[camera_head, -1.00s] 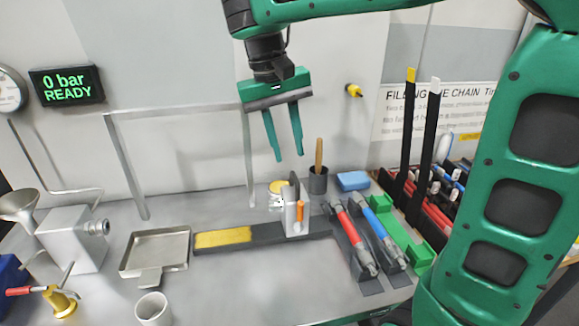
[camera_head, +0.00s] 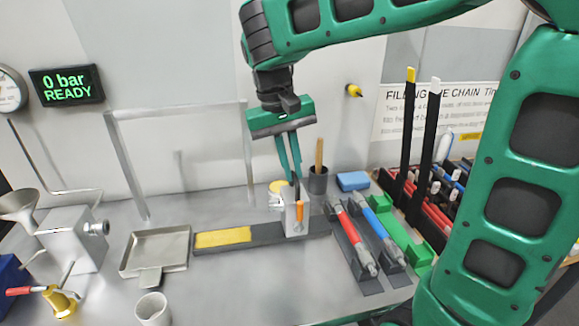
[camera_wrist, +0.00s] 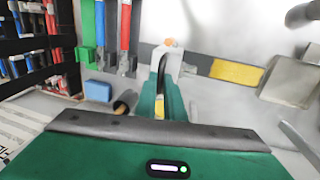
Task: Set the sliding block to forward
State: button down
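The sliding block (camera_head: 297,219) is a pale grey upright block with an orange part on its front and a dark handle on top. It stands on a dark rail (camera_head: 268,236), toward the rail's right end. A yellow patch (camera_head: 223,237) marks the rail's left end. My gripper (camera_head: 294,178) points down, its teal fingers drawn close together at the dark handle, and appears shut on it; the exact contact is partly hidden. In the wrist view the block (camera_wrist: 172,60) shows just beyond the fingers, with the yellow patch (camera_wrist: 236,73) to its right.
A metal tray (camera_head: 157,250) lies left of the rail and a white cup (camera_head: 153,309) in front. Red (camera_head: 353,233) and blue (camera_head: 383,229) cylinders lie to the right. Behind the block are a dark cup with a wooden handle (camera_head: 318,183) and a blue sponge (camera_head: 353,181).

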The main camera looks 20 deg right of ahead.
jog(key=w+a, duration=0.3)
jog(key=a, duration=1.1)
jog(key=shift+a+r, duration=0.15)
jog(key=c, duration=1.8)
grip_release()
jog(key=shift+a, duration=0.1)
jog(key=shift+c, duration=0.2)
notch_tip(320, 180, up, 7)
jog(key=a, duration=0.1)
jog(key=shift+w+a, duration=0.15)
jog(key=shift+w, duration=0.05)
